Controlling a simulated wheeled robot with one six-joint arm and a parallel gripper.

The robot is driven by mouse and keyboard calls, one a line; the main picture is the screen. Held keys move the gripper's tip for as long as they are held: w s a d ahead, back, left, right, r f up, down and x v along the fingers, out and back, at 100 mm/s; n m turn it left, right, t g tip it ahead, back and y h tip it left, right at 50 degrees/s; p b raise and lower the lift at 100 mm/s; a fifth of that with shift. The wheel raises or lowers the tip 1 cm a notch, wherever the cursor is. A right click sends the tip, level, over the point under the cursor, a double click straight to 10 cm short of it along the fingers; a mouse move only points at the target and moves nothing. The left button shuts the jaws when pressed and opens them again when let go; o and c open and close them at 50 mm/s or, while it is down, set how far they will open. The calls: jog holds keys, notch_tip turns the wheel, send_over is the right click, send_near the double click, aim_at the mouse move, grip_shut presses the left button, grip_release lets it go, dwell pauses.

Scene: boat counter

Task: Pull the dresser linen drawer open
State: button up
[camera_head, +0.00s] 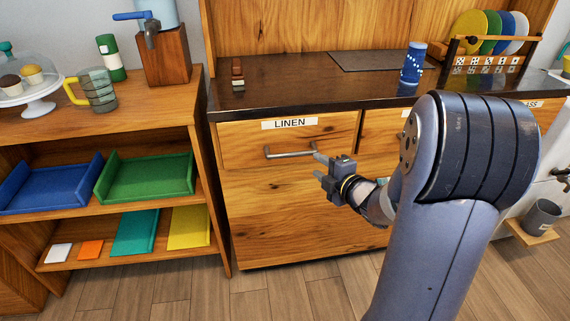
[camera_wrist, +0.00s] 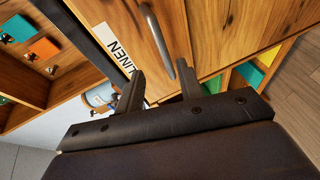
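The linen drawer (camera_head: 240,145) is a wooden front under the dark counter, with a white LINEN label (camera_head: 289,123). It looks shut, flush with the dresser. Its grey bar handle (camera_head: 283,155) runs level across the front. My gripper (camera_head: 317,166) is at the handle's right end, slightly below it, pointing left. In the wrist view my gripper (camera_wrist: 160,68) is open and empty. The handle (camera_wrist: 158,38) shows there beyond the fingertips, one end in line with the gap between them. Whether the fingers touch it I cannot tell. The LINEN label (camera_wrist: 117,45) shows left of the handle.
A second drawer (camera_head: 385,138) is to the right, partly hidden by my arm. The dark counter (camera_head: 300,88) carries a small brown object (camera_head: 238,74), a blue cup (camera_head: 412,63) and a plate rack (camera_head: 490,68). Open shelves with trays (camera_head: 148,178) stand left. The floor in front is clear.

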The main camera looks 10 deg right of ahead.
aim_at(297, 155)
jog(key=shift+n+y, duration=0.4)
jog(key=x, duration=1.1)
jog(key=shift+w+a+f+b, duration=0.1)
jog(key=shift+a+f+b, duration=0.25)
jog(key=shift+c, duration=0.5)
grip_shut()
